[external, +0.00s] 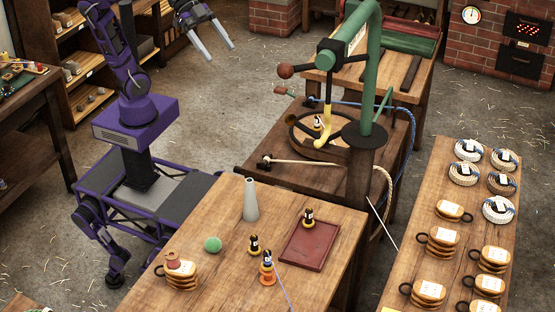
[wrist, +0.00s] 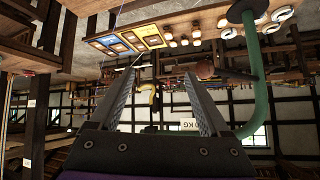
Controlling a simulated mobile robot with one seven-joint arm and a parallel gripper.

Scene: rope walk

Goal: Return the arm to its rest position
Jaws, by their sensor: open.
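My gripper (external: 212,42) is at the top of the external view, raised above the floor to the left of the green crane-like post. Its two grey fingers are spread apart with nothing between them. In the wrist view my gripper (wrist: 160,88) also shows empty, its fingers pointing into the room. The upper part of the arm is cut off by the top edge of the picture.
A green curved post (external: 372,75) with a yellow hook (external: 324,120) stands by a round wooden tray (external: 297,142). The front table (external: 215,285) holds a grey cone (external: 251,200), a green ball (external: 212,244) and a red tray (external: 322,232). Shelves (external: 75,40) stand behind my arm.

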